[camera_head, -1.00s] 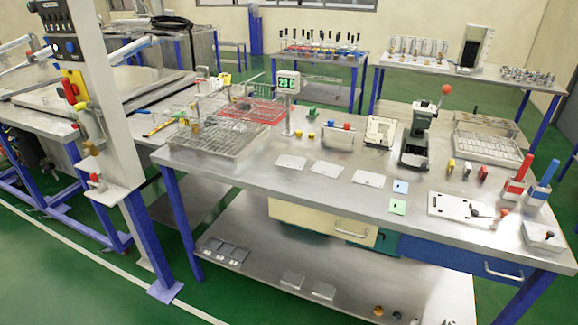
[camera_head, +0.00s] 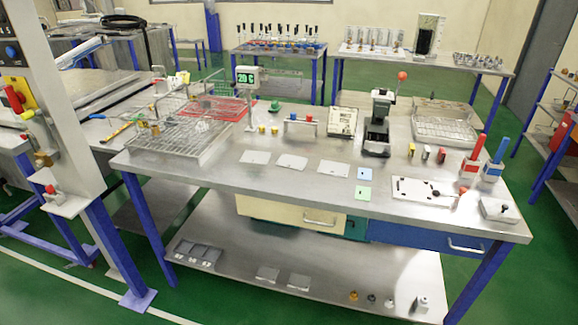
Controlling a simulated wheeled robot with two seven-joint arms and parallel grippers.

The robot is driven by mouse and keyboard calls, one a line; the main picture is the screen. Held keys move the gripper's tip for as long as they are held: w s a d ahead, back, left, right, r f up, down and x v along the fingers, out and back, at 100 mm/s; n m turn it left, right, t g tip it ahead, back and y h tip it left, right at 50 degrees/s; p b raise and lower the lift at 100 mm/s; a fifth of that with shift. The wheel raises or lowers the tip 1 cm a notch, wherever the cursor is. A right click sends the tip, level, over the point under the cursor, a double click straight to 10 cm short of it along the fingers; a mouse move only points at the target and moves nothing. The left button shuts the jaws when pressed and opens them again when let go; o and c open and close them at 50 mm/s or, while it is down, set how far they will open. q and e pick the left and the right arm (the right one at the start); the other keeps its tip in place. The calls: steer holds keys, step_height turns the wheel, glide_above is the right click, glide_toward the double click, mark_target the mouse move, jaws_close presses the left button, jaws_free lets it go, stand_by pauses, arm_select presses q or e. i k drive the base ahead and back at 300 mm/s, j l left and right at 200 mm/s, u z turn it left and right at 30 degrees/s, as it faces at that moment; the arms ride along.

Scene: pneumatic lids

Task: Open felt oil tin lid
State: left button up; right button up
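A low, pale grey square tin (camera_head: 498,211) with a small dark knob on top sits at the front right corner of the steel workbench (camera_head: 290,195). It looks like the felt oil tin, though no label on it can be read. Its top looks closed, and its inside is hidden. Neither my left gripper nor my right gripper is in view.
A white plate (camera_head: 414,191) with a red-tipped tool lies left of the tin. Red (camera_head: 469,168) and blue-handled (camera_head: 493,168) blocks stand behind it. A hand press (camera_head: 379,125) and wire trays stand further back. A post (camera_head: 60,130) rises at the left.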

mark_target(503, 208)
steer(key=z, duration=1.35)
